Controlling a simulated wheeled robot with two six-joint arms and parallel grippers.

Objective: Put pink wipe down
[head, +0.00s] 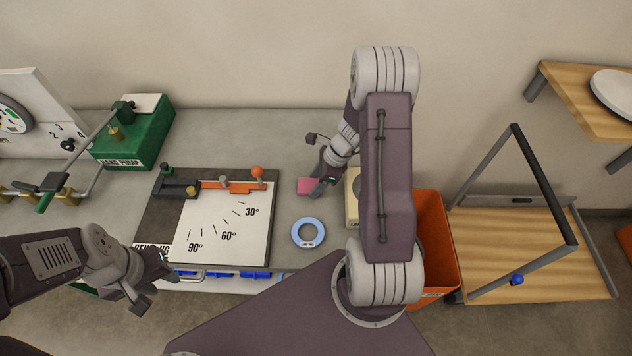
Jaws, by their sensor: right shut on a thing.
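The pink wipe (304,186) is a small flat pink piece at the bench's middle, right of the bending board and above the blue ring. My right gripper (319,184) is shut on the wipe at its right side; the fingers hide part of it. I cannot tell whether the wipe touches the bench top. My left gripper (152,285) is at the lower left, near the bench's front edge, with its fingers apart and nothing between them.
A light blue ring (296,233) lies below the wipe. The bending board (215,245) is to its left, with a green hand pump (135,140) beyond. A beige box (352,212), partly hidden by my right arm, is close on the right. An orange bin (440,240) and wooden cart (535,260) stand further right.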

